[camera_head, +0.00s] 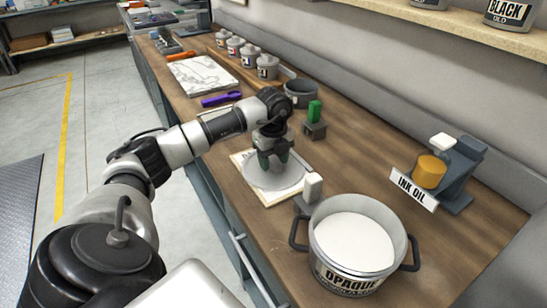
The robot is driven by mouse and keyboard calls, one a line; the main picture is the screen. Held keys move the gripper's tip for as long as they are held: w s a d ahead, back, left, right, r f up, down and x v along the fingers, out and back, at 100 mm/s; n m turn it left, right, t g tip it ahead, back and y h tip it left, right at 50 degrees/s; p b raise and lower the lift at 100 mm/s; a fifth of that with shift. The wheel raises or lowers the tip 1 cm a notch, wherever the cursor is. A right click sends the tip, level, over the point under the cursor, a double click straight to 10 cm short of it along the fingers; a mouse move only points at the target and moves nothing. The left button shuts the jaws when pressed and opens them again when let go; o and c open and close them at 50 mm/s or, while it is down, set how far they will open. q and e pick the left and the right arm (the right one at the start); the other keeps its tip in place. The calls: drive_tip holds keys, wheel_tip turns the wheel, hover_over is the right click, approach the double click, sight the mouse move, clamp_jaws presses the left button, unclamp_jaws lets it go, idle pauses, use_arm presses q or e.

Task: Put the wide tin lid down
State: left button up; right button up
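The wide tin lid (274,181) is a flat, light grey disc. It appears to lie flat on a pale square sheet (240,157) on the wooden worktop. My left gripper (273,162) points straight down over the lid's middle, with its fingertips at or just above it. The gripper and wrist hide the lid's centre, so I cannot tell whether the fingers hold a knob. A large open tin marked OPAQUE (352,268), filled with white, stands in front, to the right. My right gripper is out of view.
A white-topped block (312,187) stands between sheet and tin. A green-topped block (314,112) and a grey pot (300,94) are behind. The INK OIL stand (448,183) is at right. A purple tool (221,99) and several small tins (267,67) lie farther back.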

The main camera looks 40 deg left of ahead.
sight(273, 160)
use_arm(q)
drive_tip(key=shift+r, duration=0.6)
wheel_tip(273, 160, up, 11)
drive_tip(key=b, duration=0.1)
idle(0.4)
